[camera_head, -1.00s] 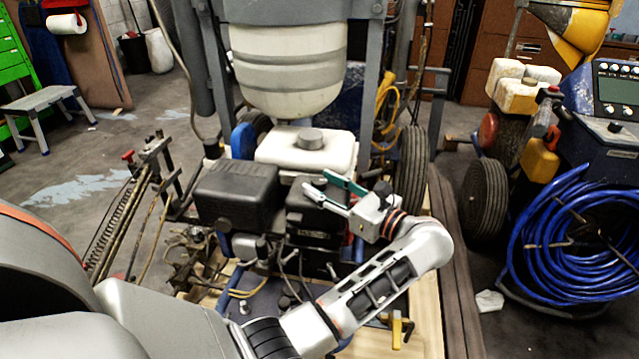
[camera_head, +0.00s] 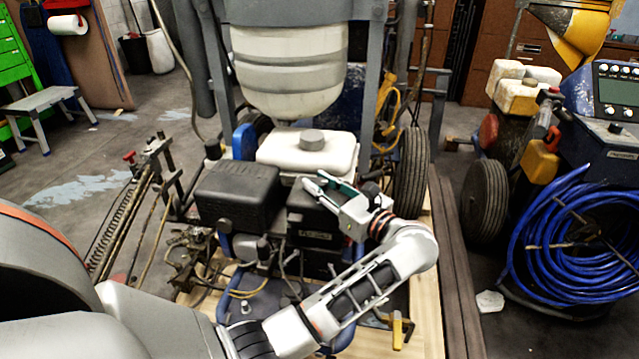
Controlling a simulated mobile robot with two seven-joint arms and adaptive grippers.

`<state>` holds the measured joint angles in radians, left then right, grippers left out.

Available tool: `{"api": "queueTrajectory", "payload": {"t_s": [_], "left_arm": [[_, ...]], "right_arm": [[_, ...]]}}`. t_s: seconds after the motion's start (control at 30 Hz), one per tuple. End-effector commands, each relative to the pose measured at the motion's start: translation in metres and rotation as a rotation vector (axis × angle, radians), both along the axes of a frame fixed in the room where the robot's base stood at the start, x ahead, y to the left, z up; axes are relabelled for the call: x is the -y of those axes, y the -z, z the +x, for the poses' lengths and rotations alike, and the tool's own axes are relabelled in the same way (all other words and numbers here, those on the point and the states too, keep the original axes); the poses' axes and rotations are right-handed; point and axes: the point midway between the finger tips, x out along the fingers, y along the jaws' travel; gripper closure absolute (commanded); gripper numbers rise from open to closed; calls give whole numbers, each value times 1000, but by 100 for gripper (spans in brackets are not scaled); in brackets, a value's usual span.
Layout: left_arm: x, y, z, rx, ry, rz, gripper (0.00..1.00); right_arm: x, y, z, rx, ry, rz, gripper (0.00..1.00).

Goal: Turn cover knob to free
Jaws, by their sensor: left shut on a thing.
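The line striper's engine stands in the middle of the view. It has a black box-shaped cover (camera_head: 236,192) on the left and a second black cover (camera_head: 316,228) to its right. My left gripper (camera_head: 318,187) reaches in from the right side over the top of the right cover, its fingers pointing left and close together. The fingers are shut on the cover knob, which they hide almost wholly. How far the knob is turned cannot be seen. My right gripper is not in view.
A white fuel tank with a grey cap (camera_head: 312,140) sits just behind the covers, with a large pale hopper (camera_head: 290,72) above it. Frame posts rise on both sides. A wheel (camera_head: 411,172) stands close right of the gripper. A coiled blue hose (camera_head: 570,240) lies farther right.

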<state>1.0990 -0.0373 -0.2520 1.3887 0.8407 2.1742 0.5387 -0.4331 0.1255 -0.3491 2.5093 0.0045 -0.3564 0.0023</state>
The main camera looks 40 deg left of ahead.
Motion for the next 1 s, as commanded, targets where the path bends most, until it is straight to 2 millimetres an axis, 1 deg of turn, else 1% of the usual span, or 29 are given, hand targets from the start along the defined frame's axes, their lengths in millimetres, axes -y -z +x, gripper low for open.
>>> {"api": "queueTrajectory", "payload": {"t_s": [0.13, 0.3, 0.63, 0.67, 0.7, 1.0], "left_arm": [[-1, -1, -1, 2, 96, 1, 98], [0, -1, -1, 0, 161, 1, 98], [1, 0, 0, 0, 170, -1, 98], [1, 0, 0, 0, 170, -1, 69], [1, 0, 0, 0, 170, -1, 59], [1, 0, 0, 0, 169, -1, 59]], "right_arm": [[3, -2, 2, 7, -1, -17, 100], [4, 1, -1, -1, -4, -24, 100], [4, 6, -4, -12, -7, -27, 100], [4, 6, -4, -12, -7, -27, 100], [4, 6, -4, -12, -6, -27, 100], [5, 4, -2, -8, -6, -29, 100]]}}
